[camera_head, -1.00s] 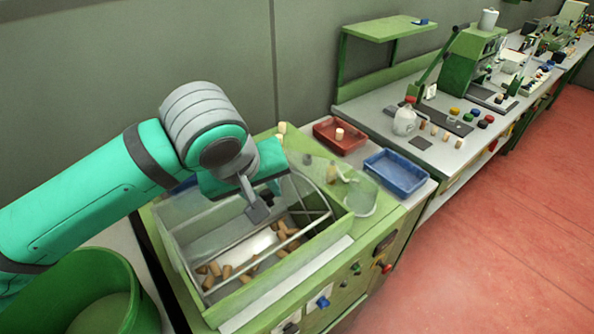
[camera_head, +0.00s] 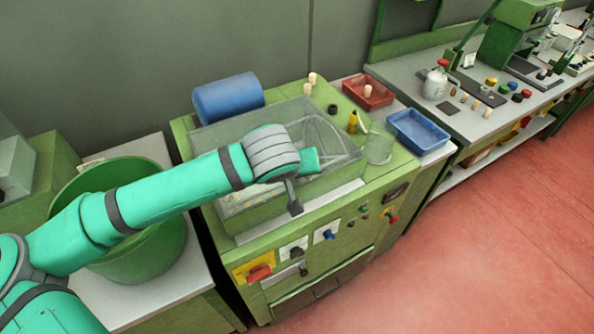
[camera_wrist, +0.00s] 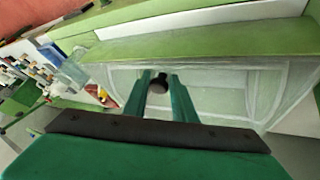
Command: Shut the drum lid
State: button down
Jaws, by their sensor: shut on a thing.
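The drum lid (camera_head: 240,131) is a clear, hazy pane in a pale frame. It lies over the opening of the green drum box (camera_head: 365,168); my arm hides part of it, and I cannot tell whether its front edge rests fully on the rim. My gripper (camera_head: 312,160) is at the lid's front right part in the head view. In the wrist view my gripper (camera_wrist: 160,82) has its two teal fingers closed around a dark round knob (camera_wrist: 158,87), with the clear lid (camera_wrist: 222,98) around it. The stoppers inside are barely visible.
A blue cylinder (camera_head: 228,97) lies behind the box. A green tub (camera_head: 140,252) stands at left. A red tray (camera_head: 377,98) and a blue tray (camera_head: 418,131) sit at right. Loose stoppers and a yellow bottle (camera_head: 352,122) stand near the lid's back right.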

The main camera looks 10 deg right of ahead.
jog(key=shift+s+d+f, duration=0.45)
jog(key=shift+d+f, duration=0.05)
jog(key=shift+f, duration=0.15)
jog(key=c, duration=1.5)
grip_release()
jog(key=shift+o, duration=0.2)
jog(key=shift+w, duration=0.1)
jog(key=shift+a, duration=0.2)
jog(key=shift+r, duration=0.1)
jog(key=shift+a+r, duration=0.15)
jog(key=shift+r, duration=0.1)
jog(key=v, duration=1.1)
jog(key=shift+w+r, duration=0.25)
jog(key=shift+w, duration=0.1)
